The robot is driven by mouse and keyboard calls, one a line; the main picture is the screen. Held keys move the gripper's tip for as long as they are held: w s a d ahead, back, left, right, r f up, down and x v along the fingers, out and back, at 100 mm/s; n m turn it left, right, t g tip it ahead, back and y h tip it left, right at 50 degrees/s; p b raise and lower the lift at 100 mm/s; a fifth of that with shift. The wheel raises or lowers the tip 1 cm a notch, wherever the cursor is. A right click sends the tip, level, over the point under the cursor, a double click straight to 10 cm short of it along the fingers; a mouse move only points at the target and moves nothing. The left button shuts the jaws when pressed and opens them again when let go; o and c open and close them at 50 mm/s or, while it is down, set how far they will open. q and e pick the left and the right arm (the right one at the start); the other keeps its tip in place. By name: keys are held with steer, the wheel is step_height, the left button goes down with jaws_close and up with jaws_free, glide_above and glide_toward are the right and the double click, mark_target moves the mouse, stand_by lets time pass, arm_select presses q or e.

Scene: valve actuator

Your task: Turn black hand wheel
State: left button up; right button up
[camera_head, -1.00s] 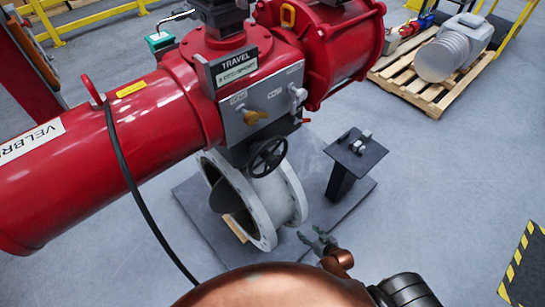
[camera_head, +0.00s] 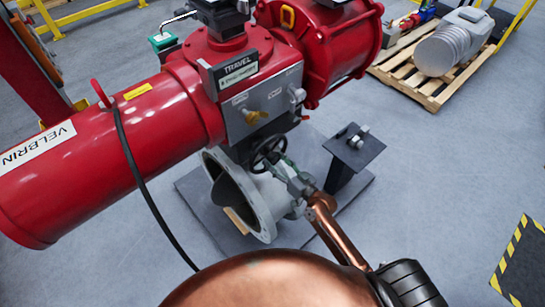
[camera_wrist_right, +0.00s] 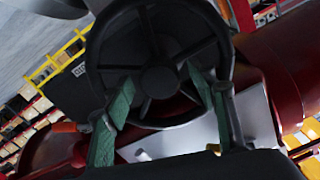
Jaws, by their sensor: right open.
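The black hand wheel (camera_head: 256,156) sits below the grey panel of the red valve actuator (camera_head: 150,118), above the pale flanged valve body (camera_head: 262,208). My right gripper (camera_head: 283,168) is at the wheel's right side, partly covering it. In the right wrist view the spoked wheel (camera_wrist_right: 158,79) fills the upper middle, and the green fingers of the right gripper (camera_wrist_right: 163,86) are open, one on each side of the hub, overlapping the lower rim. I cannot tell whether they touch it. My left gripper is not in view.
A dark post with a flat top plate (camera_head: 354,146) stands close to the right of my right gripper. A black cable (camera_head: 135,185) hangs from the red cylinder. A pallet (camera_head: 428,87) with a grey motor stands at the upper right. The floor at right is open.

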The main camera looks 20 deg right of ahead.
steer(key=shift+x, duration=1)
steer(key=shift+c, duration=0.2)
jaws_close()
